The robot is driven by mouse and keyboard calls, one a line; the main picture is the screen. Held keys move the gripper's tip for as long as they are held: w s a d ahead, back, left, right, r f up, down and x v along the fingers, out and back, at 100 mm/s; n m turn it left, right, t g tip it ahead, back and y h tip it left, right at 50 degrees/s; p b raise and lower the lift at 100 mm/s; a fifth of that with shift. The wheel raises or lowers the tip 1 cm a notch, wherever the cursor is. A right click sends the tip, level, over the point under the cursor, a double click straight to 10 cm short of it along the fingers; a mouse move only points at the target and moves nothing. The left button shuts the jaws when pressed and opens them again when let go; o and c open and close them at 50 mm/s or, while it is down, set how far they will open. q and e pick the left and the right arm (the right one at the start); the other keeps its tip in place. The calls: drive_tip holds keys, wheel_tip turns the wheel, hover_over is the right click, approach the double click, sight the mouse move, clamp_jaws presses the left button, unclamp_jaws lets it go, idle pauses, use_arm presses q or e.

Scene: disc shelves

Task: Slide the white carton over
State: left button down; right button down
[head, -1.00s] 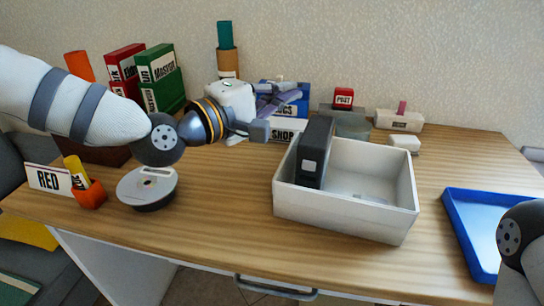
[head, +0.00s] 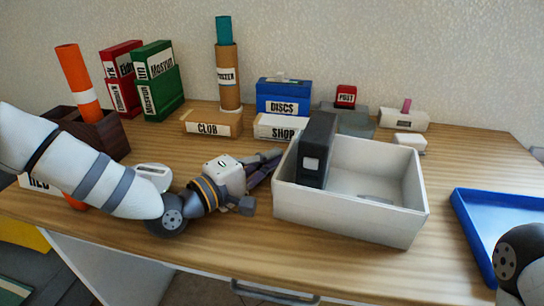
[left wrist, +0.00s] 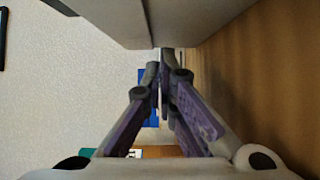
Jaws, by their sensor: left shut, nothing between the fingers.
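The white carton (head: 345,217) is a large open box on the wooden desk, right of centre in the head view. A dark grey binder-like block (head: 316,150) stands upright inside it at the left. My left gripper (head: 277,157) is shut and empty, low beside the carton's left wall, fingers pointing toward the back of the desk. Its purple-grey fingers (left wrist: 163,70) are together in the left wrist view, and a pale surface lies close above them. I cannot tell whether they touch the carton. My right gripper is out of view.
A blue tray (head: 490,225) lies right of the carton. Behind stand a white SHOP box (head: 279,127), a blue DISCS box (head: 284,97), a CLUB box (head: 211,123) and a POSTER tube (head: 228,77). Bare desk lies between carton and tray.

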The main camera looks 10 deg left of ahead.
use_arm(q)
drive_tip(key=shift+d+r, duration=0.15)
drive_tip(key=shift+r, duration=0.05)
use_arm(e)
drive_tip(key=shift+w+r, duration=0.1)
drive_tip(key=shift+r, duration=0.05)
use_arm(q)
drive_tip(key=s+d, duration=0.1)
drive_tip(key=d, duration=0.1)
drive_tip(key=s+d, duration=0.1)
drive_tip(key=d, duration=0.2)
drive_tip(key=s+d, duration=0.1)
drive_tip(key=d, duration=0.2)
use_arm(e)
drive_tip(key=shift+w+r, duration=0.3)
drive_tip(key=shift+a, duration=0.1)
